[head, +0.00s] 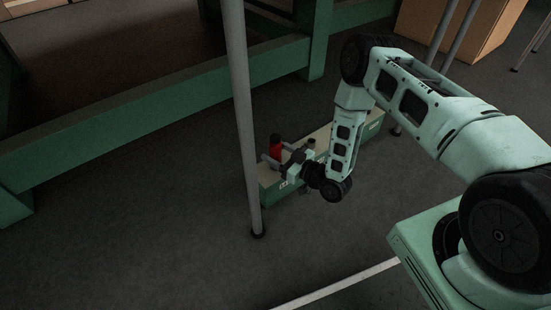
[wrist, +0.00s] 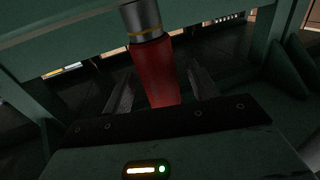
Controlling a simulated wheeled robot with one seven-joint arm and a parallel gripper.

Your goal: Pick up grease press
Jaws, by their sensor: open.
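The grease press is a red cylinder (head: 275,148) with a dark top in the head view, standing upright at the left end of a low green bench with a tan top (head: 322,139). In the wrist view its red body (wrist: 154,72) shows with a silver and gold-banded upper part. My gripper (head: 277,156) is open, its two fingers at either side of the red body. In the wrist view the fingers (wrist: 160,88) flank the body, with gaps visible. The lower part of the press is hidden behind my gripper.
A small dark object (head: 311,142) stands on the bench beside the press. A thin grey post (head: 244,120) rises close to the bench's left end. A large green frame (head: 150,110) stands behind. The floor in front is clear.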

